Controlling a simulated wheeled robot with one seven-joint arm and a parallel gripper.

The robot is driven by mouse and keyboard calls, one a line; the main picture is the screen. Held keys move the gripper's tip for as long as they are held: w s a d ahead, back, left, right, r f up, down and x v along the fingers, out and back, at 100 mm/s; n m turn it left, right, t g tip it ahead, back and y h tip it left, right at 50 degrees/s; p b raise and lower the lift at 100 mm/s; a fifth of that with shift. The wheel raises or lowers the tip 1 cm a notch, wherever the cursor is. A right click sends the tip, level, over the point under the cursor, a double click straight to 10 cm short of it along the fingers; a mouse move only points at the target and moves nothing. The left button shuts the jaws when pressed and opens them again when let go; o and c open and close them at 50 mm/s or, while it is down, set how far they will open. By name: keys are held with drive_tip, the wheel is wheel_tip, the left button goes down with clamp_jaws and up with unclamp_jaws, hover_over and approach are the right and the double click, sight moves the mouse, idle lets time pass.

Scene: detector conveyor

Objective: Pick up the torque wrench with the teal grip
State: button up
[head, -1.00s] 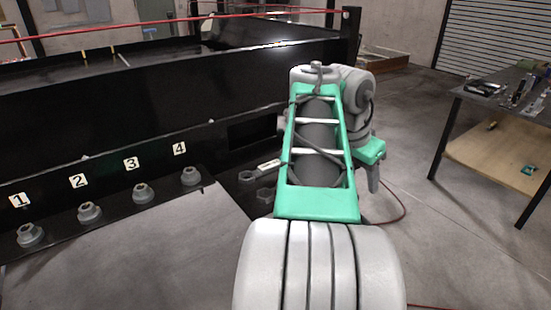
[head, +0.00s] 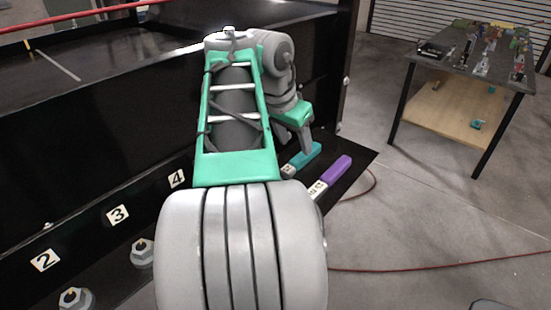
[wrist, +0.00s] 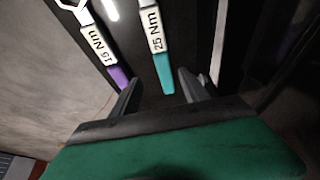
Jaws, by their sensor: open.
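The torque wrench with the teal grip (wrist: 164,75) lies on the dark shelf, its white label reading 25 Nm. Its teal grip also shows in the head view (head: 307,155), just below my gripper (head: 306,148). In the wrist view my gripper (wrist: 160,88) is open, its two dark fingers either side of the teal grip's end in the picture, with nothing held. I cannot tell the height between fingers and grip. A second wrench with a purple grip (wrist: 119,76), labelled 15 Nm, lies to the left; it shows in the head view (head: 336,169) too.
A black wall (head: 60,150) runs along the shelf's back side. Numbered bolts (head: 143,252) stand along the shelf at left. A red hose (head: 440,264) lies on the floor. A table with tools (head: 470,62) stands at the right, beyond open floor.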

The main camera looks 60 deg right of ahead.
sight(298, 158)
drive_tip(key=x, duration=0.2)
drive_tip(key=b+x, duration=0.1)
drive_tip(key=x, duration=0.4)
drive_tip(key=shift+w+d+f+b, duration=0.1)
drive_tip(key=shift+w+f+b, duration=0.25)
drive_tip(key=shift+f+b, duration=0.05)
drive_tip(key=shift+c, duration=0.2)
clamp_jaws()
drive_tip(key=shift+r, duration=0.1)
idle(0.6)
